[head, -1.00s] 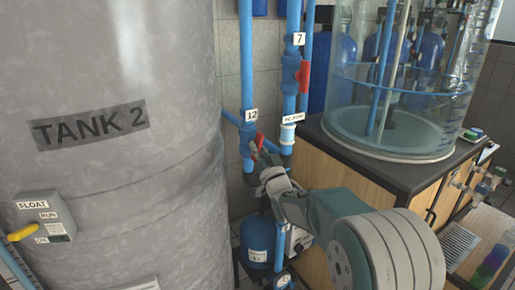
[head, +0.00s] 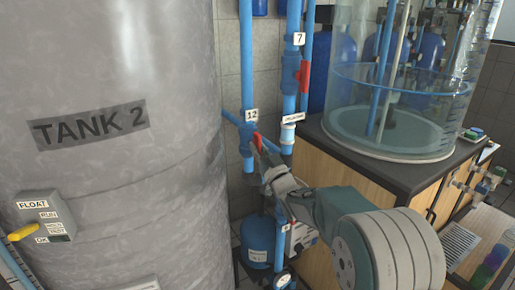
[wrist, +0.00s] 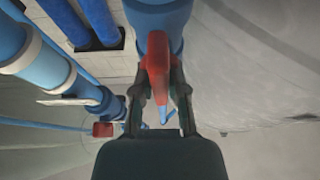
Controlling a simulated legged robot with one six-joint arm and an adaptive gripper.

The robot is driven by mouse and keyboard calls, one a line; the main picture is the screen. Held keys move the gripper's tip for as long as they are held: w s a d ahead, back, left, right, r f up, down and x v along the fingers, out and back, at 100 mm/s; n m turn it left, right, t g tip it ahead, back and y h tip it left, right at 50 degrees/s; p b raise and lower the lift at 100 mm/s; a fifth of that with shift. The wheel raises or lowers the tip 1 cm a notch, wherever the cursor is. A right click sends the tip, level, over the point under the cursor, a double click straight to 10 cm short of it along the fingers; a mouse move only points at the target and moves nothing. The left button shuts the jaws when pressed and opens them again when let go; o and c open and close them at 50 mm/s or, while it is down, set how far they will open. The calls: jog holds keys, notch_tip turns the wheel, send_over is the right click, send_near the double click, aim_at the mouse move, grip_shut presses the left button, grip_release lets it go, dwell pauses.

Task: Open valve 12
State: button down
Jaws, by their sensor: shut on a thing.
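Valve 12 sits on a blue vertical pipe beside the grey tank, under the white label 12 (head: 251,115). Its red handle (head: 257,142) shows just below and right of the label. My gripper (head: 263,160) is at this handle, reaching in from the lower right. In the wrist view the red handle (wrist: 157,55) lies between the two dark fingers of my gripper (wrist: 163,88), which are shut on it. The blue valve body (wrist: 157,16) is beyond it at the top. The fingers hide part of the handle in the head view.
The grey tank marked TANK 2 (head: 170,170) fills the left. A parallel pipe with label 7 (head: 299,39) and its red handle (head: 304,76) stands close on the right. A clear cylinder (head: 395,110) stands on a dark-topped cabinet (head: 350,165) at the right.

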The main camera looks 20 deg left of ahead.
jog(key=c, duration=0.7)
grip_release()
jog(key=shift+a+f, duration=0.1)
jog(key=shift+f, duration=0.4)
jog(key=shift+o, duration=0.2)
jog(key=shift+r, duration=0.2)
jog(key=shift+r, duration=0.1)
jog(key=v, duration=1.2)
jog(key=shift+w, duration=0.1)
